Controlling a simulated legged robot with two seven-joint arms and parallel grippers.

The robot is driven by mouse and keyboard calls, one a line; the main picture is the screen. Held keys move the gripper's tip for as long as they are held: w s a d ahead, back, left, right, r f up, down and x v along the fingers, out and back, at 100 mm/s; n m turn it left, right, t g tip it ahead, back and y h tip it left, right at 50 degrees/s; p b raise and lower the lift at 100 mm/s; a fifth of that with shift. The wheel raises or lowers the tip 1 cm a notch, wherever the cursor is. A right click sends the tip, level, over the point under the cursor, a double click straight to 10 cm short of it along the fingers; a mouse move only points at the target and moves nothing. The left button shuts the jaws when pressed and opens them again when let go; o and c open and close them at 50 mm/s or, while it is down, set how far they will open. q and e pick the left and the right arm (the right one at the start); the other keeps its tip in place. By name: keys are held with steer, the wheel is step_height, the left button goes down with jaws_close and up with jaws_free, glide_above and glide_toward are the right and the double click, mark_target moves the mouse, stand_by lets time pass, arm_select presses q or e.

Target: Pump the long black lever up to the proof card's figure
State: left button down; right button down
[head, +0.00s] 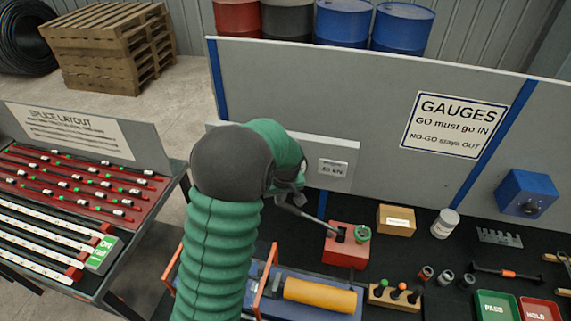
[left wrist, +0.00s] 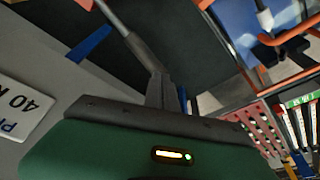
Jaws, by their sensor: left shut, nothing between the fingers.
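The red pump block (head: 345,252) stands on the black bench top, with a small green-rimmed round part (head: 363,233) on it. A long dark lever (head: 308,215) slants up and left from the block to my left gripper (head: 281,202). In the left wrist view the lever (left wrist: 137,38) runs from the top edge to the gripper's fingers (left wrist: 158,90). The fingers are shut with nothing between them; whether they touch the lever I cannot tell. The proof card (head: 333,168) on the grey panel reads 40 kN; it shows partly in the left wrist view (left wrist: 28,105). My right gripper is not seen.
A yellow cylinder (head: 318,296) lies in a blue and orange rig in front of the pump. A cardboard box (head: 396,219), a white can (head: 445,223) and a wooden plug holder (head: 393,297) stand close right. The splice table (head: 150,215) is at left.

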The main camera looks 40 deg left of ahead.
arm_select(q)
steer(key=shift+f, duration=0.1)
steer(key=shift+s+a+f+b, duration=0.1)
steer(key=shift+a+f+b, duration=0.15)
steer(key=shift+f+b, duration=0.25)
steer(key=shift+f, duration=0.15)
steer(key=shift+s+a+f+b, duration=0.2)
steer(key=shift+f+b, duration=0.15)
steer(key=shift+f, duration=0.2)
steer(key=shift+a+f+b, duration=0.15)
steer(key=shift+f+b, duration=0.3)
steer(key=shift+f, duration=0.25)
steer(key=shift+s+a+f+b, duration=0.1)
steer(key=shift+a+f+b, duration=0.05)
steer(key=shift+f+b, duration=0.45)
steer(key=shift+f, duration=0.1)
